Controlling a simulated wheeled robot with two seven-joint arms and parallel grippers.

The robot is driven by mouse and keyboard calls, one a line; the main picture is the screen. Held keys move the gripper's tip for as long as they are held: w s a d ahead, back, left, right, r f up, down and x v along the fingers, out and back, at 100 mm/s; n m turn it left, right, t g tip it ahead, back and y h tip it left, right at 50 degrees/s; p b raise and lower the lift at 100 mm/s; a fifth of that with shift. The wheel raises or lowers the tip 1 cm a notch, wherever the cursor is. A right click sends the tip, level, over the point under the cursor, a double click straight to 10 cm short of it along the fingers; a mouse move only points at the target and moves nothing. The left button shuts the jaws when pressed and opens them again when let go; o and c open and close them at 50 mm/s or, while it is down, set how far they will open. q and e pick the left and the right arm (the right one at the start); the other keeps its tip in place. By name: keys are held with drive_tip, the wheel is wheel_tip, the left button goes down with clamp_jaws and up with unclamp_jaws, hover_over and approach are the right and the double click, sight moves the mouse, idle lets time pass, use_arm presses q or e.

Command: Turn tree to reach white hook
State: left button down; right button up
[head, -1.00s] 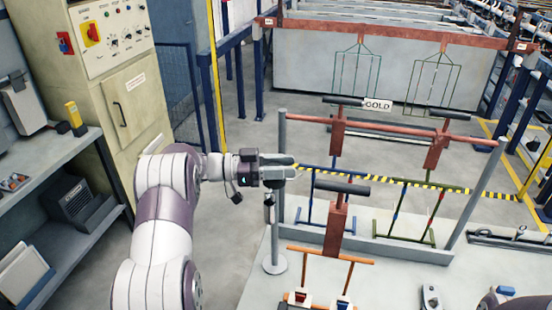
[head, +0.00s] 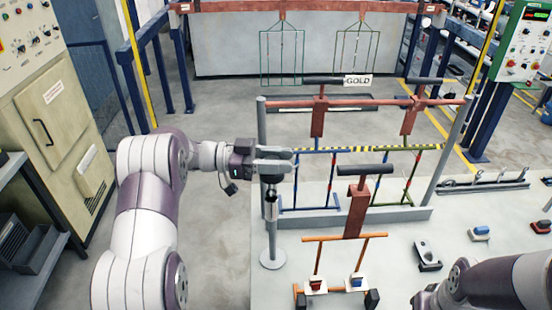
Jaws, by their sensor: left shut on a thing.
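My left gripper (head: 274,154) is shut at the dark head (head: 270,178) of a thin grey stand (head: 272,232). The stand is upright on a round base on the grey bench. The fingers cover part of the head. An orange rack (head: 345,238) with a red-brown upright and a black handle (head: 364,170) stands to its right; red and blue pieces with white parts show at its foot. I cannot make out a white hook, and I cannot tell which piece is the tree. My right arm shows at the lower right, but its gripper is out of view.
Behind the stand, a red-brown bar (head: 440,102) on grey posts carries racks and a "GOLD" sign (head: 357,80). A yellow-black striped bar (head: 370,149) runs below. A grey clip-like piece (head: 427,254) and small blue and red pieces lie on the bench at right.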

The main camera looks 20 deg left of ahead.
use_arm(q)
drive_tip(key=shift+r, duration=0.25)
drive_tip(key=c, duration=0.8)
unclamp_jaws()
drive_tip(key=shift+w, duration=0.1)
drive_tip(key=shift+o, duration=0.2)
drive_tip(key=shift+d+f, duration=0.1)
drive_tip(key=shift+d, duration=0.05)
drive_tip(key=shift+a+f, duration=0.15)
drive_tip(key=shift+a, duration=0.15)
drive_tip(key=b+v, duration=0.4)
drive_tip(key=v, duration=0.8)
drive_tip(key=shift+b, duration=0.4)
drive_tip(key=shift+a, duration=0.1)
